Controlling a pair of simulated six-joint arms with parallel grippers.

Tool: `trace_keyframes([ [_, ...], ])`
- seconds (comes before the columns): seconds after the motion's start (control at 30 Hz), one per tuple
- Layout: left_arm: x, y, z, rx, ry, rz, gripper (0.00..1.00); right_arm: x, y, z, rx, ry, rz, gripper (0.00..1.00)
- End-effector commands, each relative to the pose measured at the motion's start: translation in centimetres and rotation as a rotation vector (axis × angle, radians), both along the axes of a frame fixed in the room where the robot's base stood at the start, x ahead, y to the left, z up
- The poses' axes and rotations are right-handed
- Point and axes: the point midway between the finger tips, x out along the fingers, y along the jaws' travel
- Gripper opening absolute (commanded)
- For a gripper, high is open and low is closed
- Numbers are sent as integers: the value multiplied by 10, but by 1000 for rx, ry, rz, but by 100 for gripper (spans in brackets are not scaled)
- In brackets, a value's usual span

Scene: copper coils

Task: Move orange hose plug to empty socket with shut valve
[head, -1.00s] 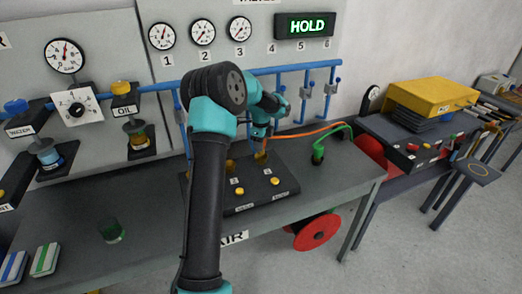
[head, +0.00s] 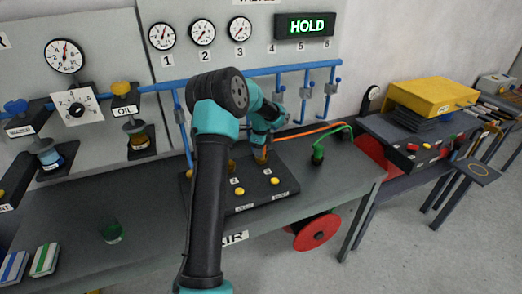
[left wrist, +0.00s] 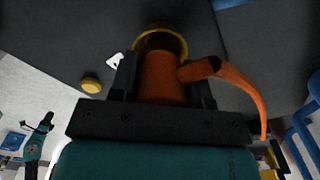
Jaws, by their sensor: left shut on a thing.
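My left gripper (head: 261,152) is over the dark socket block (head: 242,208) in the head view, and my own arm covers part of that block. In the left wrist view the left gripper (left wrist: 161,80) is shut on the orange hose plug (left wrist: 162,75). The plug's far end is at a round brass socket (left wrist: 160,38); I cannot tell how deep it sits. The orange hose (head: 305,133) runs right from the gripper in the head view. Blue valve pipes (head: 305,100) stand behind.
A green plug (head: 318,155) with a green hose stands on the bench right of the block. Yellow buttons (head: 239,191) are on the block. A sign reads HOLD (head: 305,25). A green glass (head: 111,230) stands at the bench's left.

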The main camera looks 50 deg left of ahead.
Motion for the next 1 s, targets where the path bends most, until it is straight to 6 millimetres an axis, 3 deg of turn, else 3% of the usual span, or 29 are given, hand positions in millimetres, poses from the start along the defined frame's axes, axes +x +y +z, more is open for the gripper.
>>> trace_keyframes([
  [0.27,0,0,-7,0,0,0,16,0,0,0,0,0,0,0],
  [0.3,0,0,-7,0,0,0,45,0,0,0,0,0,0,0],
  [0.57,0,0,-7,0,0,0,69,0,0,0,0,0,0,0],
  [1.0,0,0,4,0,-1,0,69,0,0,0,0,0,0,0],
])
